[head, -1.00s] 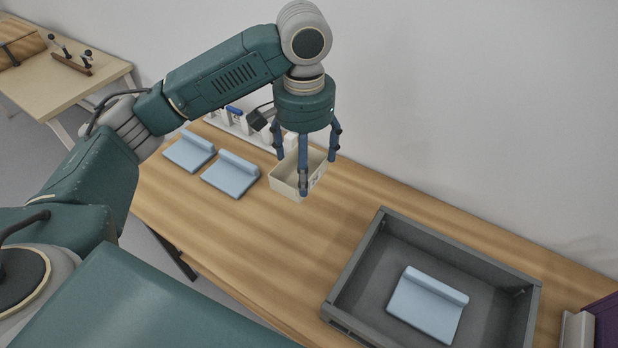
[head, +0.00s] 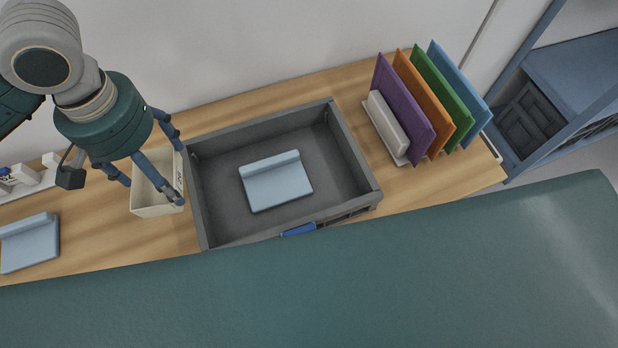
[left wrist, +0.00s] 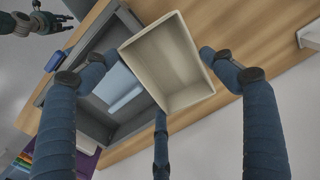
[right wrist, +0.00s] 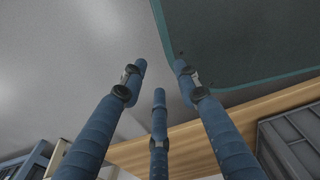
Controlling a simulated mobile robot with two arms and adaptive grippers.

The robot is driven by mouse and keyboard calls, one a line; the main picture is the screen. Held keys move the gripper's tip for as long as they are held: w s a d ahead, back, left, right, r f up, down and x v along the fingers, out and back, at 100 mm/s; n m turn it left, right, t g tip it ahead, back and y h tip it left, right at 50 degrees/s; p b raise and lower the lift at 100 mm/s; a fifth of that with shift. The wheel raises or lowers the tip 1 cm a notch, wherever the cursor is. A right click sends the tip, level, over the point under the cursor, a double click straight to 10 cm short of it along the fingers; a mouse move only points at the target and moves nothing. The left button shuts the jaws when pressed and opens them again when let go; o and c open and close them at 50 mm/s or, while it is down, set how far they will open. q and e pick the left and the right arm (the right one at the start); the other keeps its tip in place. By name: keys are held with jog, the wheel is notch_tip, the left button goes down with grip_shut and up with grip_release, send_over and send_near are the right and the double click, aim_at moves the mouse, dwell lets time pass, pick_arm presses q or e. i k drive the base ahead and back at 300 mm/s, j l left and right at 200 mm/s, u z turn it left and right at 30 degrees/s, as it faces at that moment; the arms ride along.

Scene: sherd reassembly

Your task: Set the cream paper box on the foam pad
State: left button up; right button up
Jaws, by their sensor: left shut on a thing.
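The cream paper box (head: 150,207) is open at the top and sits among the fingers of my left gripper (head: 158,170), left of the grey tray. My left gripper (left wrist: 155,75) is shut on the box, whose empty inside (left wrist: 170,62) faces the left wrist camera. A light blue pad (head: 277,185) with a raised back edge lies in the tray, bare on top. A similar pad (head: 30,245) lies on the table at far left. I cannot tell which is the foam pad. My right gripper (right wrist: 155,85) has its fingers apart, with nothing between them.
The grey tray (head: 357,150) has raised walls and a blue piece (head: 298,229) at its front. A rack of upright coloured folders (head: 405,105) stands to its right. A white rack (head: 30,182) is at the left. The wall runs close behind the table.

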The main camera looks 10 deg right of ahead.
aim_at(278, 185)
jog(key=j+z, duration=0.1)
jog(key=z, duration=0.9)
jog(key=k+j+z, duration=0.1)
jog(key=z, duration=0.35)
jog(key=j+z, duration=0.1)
jog(key=z, duration=0.4)
jog(key=k+j, duration=0.25)
jog(key=k, duration=0.2)
jog(key=k+j+z, duration=0.1)
jog(key=k, duration=0.3)
jog(key=j, duration=0.1)
